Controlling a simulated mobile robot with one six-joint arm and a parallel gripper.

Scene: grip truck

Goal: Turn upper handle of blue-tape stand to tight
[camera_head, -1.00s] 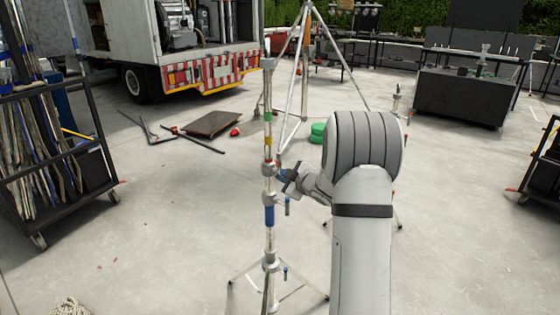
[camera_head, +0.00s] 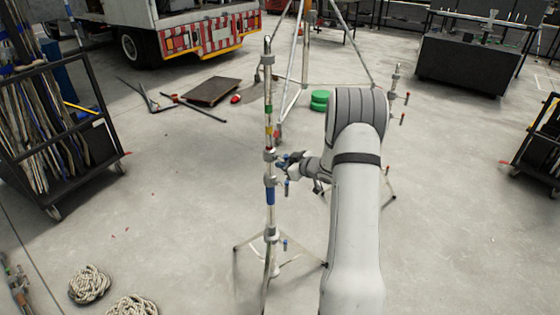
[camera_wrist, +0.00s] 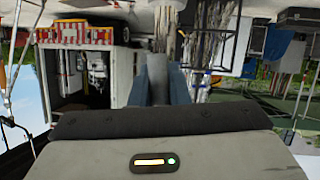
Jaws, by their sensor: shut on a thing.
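The blue-tape stand (camera_head: 270,197) stands upright in the middle of the head view, with a blue band below its upper collars and green, yellow and red bands higher up. Its upper blue handle (camera_head: 282,161) sits at the upper collar (camera_head: 269,155), partly hidden by my gripper. My gripper (camera_head: 286,162) reaches in from the right and is shut on this handle. Other blue handles hang at the middle collar (camera_head: 286,188) and lower collar (camera_head: 285,244). In the wrist view, upside down, my jaws (camera_wrist: 160,85) stand close around a grey upright part; the handle is not clear there.
A cart of poles (camera_head: 60,130) stands at left. Coiled ropes (camera_head: 89,284) lie at lower left. Another stand (camera_head: 396,85) is behind my arm at right. A truck (camera_head: 180,35) and a flat board (camera_head: 212,91) are behind. Open concrete surrounds the stand.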

